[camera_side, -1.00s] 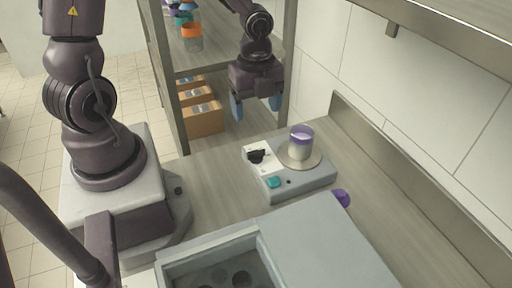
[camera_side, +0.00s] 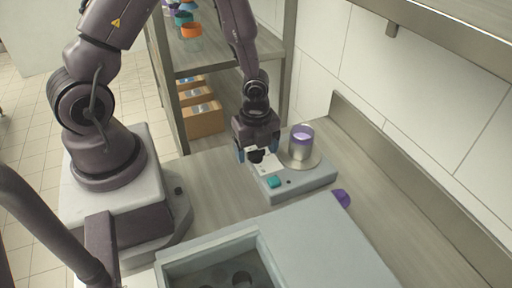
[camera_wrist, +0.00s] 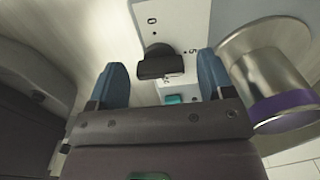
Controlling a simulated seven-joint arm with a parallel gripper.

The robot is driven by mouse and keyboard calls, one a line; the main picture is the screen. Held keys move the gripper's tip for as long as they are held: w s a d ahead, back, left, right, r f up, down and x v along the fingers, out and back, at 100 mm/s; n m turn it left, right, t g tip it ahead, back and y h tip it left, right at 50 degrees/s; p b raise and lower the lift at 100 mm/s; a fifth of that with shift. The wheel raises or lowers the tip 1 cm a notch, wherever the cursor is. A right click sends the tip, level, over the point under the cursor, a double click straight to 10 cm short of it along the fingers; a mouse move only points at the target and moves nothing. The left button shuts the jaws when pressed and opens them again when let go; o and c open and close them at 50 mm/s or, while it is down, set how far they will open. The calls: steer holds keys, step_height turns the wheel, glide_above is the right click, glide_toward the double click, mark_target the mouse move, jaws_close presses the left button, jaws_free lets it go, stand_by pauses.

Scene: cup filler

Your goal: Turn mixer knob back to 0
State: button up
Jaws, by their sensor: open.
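The mixer (camera_side: 305,184) is a grey box on the counter with a white dial plate, a black knob and a teal button (camera_side: 274,181). The black knob (camera_wrist: 157,62) shows between my fingers in the wrist view, with the marks 0 and 5 on the plate beside it. In the side view the knob (camera_side: 256,156) is partly hidden by my gripper (camera_side: 257,155). My gripper is open, its blue fingers on either side of the knob, with gaps showing in the wrist view (camera_wrist: 162,80). A metal cup with a purple band (camera_side: 301,143) stands on the mixer's round plate.
A purple object (camera_side: 341,198) lies beside the mixer. A grey box with an open well (camera_side: 320,245) stands in front. A shelf (camera_side: 212,68) with coloured containers and cardboard boxes (camera_side: 203,118) is behind. The wall is at the right.

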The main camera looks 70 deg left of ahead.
steer(key=shift+c, duration=0.4)
steer(key=c, duration=0.8)
steer(key=shift+c, duration=0.2)
steer(key=shift+n, duration=0.3)
steer(key=n, duration=0.3)
steer(key=shift+n, duration=0.3)
steer(key=n, duration=0.4)
steer(key=shift+n, duration=0.3)
steer(key=n, duration=0.4)
steer(key=shift+n, duration=2.5)
